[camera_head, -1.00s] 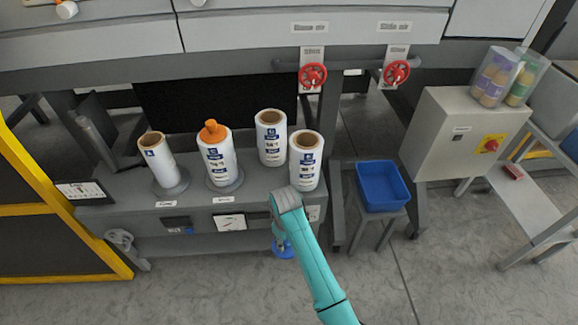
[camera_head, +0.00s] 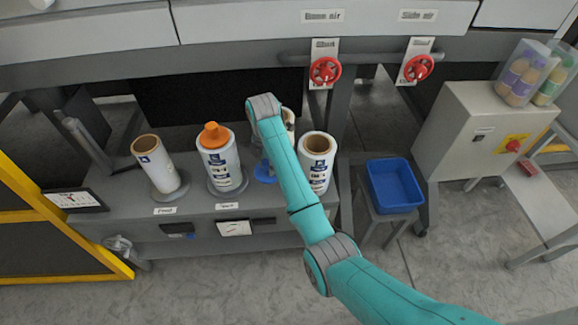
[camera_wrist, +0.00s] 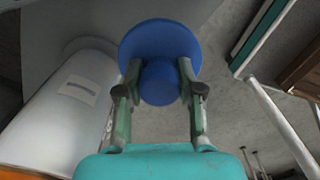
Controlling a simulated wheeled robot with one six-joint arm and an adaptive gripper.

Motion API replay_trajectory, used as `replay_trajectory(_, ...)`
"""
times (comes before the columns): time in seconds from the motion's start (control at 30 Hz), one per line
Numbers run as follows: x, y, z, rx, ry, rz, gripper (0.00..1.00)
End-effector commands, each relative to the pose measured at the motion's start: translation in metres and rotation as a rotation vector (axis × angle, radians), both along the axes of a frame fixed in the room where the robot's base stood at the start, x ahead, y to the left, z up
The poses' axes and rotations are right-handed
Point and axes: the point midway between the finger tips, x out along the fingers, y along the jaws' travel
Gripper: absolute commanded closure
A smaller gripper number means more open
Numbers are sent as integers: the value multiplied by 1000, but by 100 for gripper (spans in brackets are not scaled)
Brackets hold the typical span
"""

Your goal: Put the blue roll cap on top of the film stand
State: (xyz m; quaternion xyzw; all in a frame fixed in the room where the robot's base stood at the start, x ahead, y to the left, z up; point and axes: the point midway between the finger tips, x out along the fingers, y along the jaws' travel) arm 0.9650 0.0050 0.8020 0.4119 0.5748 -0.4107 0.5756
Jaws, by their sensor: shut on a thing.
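The blue roll cap (camera_head: 264,172), with a wide round disc and a narrower plug, is held in my gripper (camera_wrist: 160,82). The wrist view shows both fingers shut on the plug of the cap (camera_wrist: 160,42). In the head view the cap is beside the orange-capped roll, partly behind my arm. Two rolls stand on round grey bases at the bench's left: a tilted white roll (camera_head: 157,168) with an open brown core, and a white roll (camera_head: 220,166) topped by an orange cap (camera_head: 213,135). Their small labels are too blurred to tell which is the film stand.
Another open white roll (camera_head: 317,165) stands right of my arm; one more is mostly hidden behind it. A blue bin (camera_head: 394,186) sits on a stool at the right. Red valve wheels (camera_head: 325,70) hang above the bench. A white roll (camera_wrist: 70,100) is close left in the wrist view.

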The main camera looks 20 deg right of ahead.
Motion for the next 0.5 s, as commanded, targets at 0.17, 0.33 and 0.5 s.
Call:
replay_trajectory(0.17, 1, 0, -16, 0, 4, 34, 100)
replay_trajectory(0.33, 1, 0, -45, 0, 3, 32, 100)
replay_trajectory(0.5, 2, 0, -59, 0, 1, 31, 100)
